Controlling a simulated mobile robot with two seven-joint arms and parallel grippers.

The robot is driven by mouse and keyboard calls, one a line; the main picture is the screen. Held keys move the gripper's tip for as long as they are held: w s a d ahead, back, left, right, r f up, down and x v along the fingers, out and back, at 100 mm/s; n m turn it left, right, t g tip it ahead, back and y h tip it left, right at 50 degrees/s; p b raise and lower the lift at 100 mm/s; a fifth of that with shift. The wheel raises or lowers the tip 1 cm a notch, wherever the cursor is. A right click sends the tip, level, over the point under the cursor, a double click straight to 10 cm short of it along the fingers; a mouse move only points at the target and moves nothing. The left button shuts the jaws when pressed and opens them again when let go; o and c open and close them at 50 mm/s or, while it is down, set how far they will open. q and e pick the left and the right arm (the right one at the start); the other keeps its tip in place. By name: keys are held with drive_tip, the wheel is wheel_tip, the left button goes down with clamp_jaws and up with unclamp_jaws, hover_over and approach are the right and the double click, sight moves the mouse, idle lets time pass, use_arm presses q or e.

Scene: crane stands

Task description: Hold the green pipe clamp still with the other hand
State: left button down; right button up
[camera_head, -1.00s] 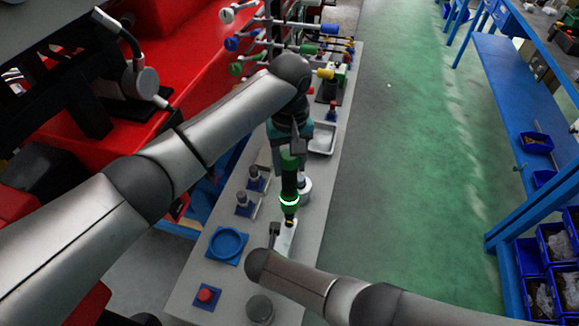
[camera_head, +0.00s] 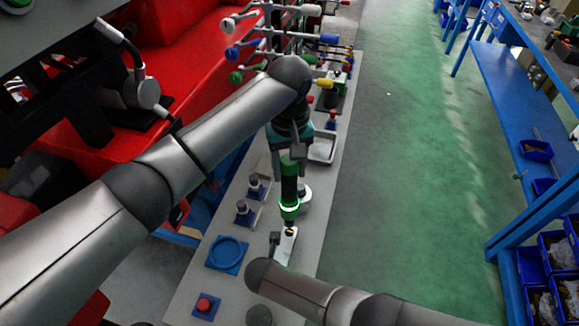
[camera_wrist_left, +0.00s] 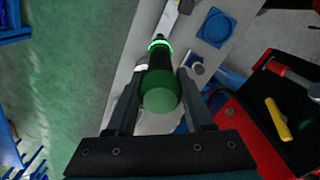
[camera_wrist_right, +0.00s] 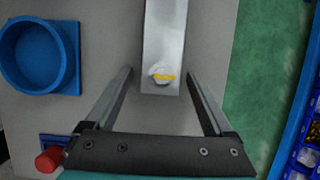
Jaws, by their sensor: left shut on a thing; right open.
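My left gripper (camera_head: 291,140) is shut on a green and black cylindrical tool (camera_head: 289,185) with a lit green ring. The tool (camera_wrist_left: 161,90) sits between both fingers in the left wrist view, its narrow end close to a metal bar (camera_head: 286,248). My right gripper (camera_wrist_right: 159,73) is open, its fingers on either side of the end of the metal bar (camera_wrist_right: 163,35), which bears a yellow-marked fastener (camera_wrist_right: 163,75). I cannot tell whether the fingers touch the bar. In the head view my right arm hides most of that gripper. A green-ended part (camera_head: 236,77) is on the rack; I cannot tell whether it is the pipe clamp.
A blue round dish (camera_head: 227,254) and a red button on a blue base (camera_head: 204,306) stand on the grey bench left of the bar. A metal tray (camera_head: 322,148) lies farther back. A blue shelf (camera_head: 515,115) is across the green floor at right.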

use_arm(q)
drive_tip(key=shift+r, duration=0.1)
use_arm(e)
drive_tip(key=shift+r, duration=0.15)
drive_tip(key=v, duration=1.1)
drive_tip(key=shift+s+r, duration=0.15)
drive_tip(key=shift+r, duration=0.15)
drive_tip(key=shift+a, duration=0.1)
idle(0.3)
